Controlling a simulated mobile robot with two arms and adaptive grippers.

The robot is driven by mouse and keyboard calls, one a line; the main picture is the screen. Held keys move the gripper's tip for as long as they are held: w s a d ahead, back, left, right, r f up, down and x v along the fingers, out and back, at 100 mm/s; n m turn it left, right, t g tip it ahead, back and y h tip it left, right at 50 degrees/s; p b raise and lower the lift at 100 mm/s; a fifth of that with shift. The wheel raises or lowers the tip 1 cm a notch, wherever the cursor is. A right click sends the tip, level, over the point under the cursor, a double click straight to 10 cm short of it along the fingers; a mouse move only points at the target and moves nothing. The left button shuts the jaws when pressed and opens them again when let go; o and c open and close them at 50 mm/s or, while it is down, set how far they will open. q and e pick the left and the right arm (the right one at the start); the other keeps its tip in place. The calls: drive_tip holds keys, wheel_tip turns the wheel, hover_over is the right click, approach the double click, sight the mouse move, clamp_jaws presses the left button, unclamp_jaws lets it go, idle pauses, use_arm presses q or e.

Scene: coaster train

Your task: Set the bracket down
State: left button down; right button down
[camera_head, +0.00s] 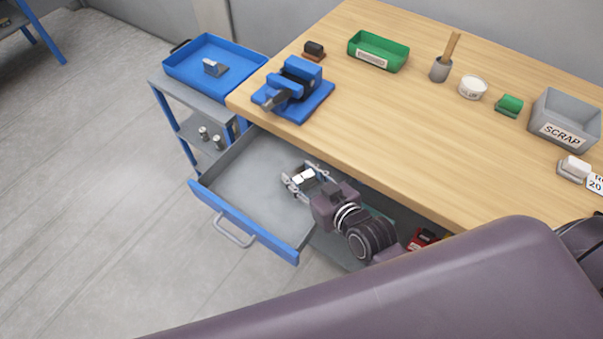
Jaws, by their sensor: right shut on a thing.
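My right gripper (308,180) reaches over the open drawer (243,187) at the bench front. It is shut on a small pale metal piece, the bracket (303,176), which shows between the fingers and is partly hidden by them. I cannot tell whether the bracket touches the drawer floor. A similar grey metal piece (214,68) sits in the blue tray (190,72) on the side cart. My left gripper is out of view.
The drawer has a blue front with a handle (235,233). A blue vise (293,88) stands at the bench's left corner. A green bin (378,52), a grey scrap bin (566,120) and a cup (441,69) stand farther back. The bench middle is clear.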

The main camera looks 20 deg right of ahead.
drive_tip(key=c, duration=1.2)
unclamp_jaws()
drive_tip(key=v, duration=1.2)
drive_tip(key=shift+w+r+b, duration=0.1)
drive_tip(key=shift+r+b, duration=0.05)
drive_tip(key=shift+b, duration=0.25)
